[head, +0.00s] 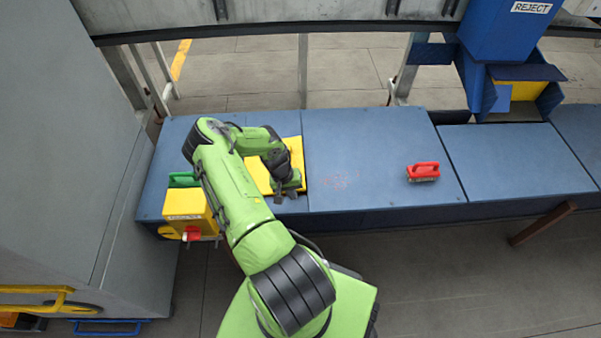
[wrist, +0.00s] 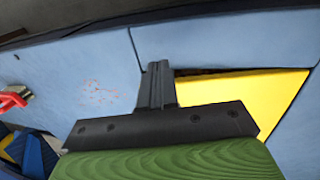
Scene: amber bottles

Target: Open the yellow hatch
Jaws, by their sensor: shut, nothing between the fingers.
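The yellow hatch (head: 297,150) is a flat panel set in the blue bench top, left of centre in the head view. My arm covers part of it. In the wrist view the hatch (wrist: 240,93) shows as a yellow surface with a dark gap along its upper edge. My gripper (head: 287,194) is at the near right part of the hatch in the head view. In the wrist view my gripper (wrist: 158,72) is shut and empty, with its fingertips beside the hatch's corner and the dark gap. I cannot tell whether the fingers touch the hatch.
A grey cabinet (head: 80,140) stands at left, and a blue reject bin (head: 505,35) at back right.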

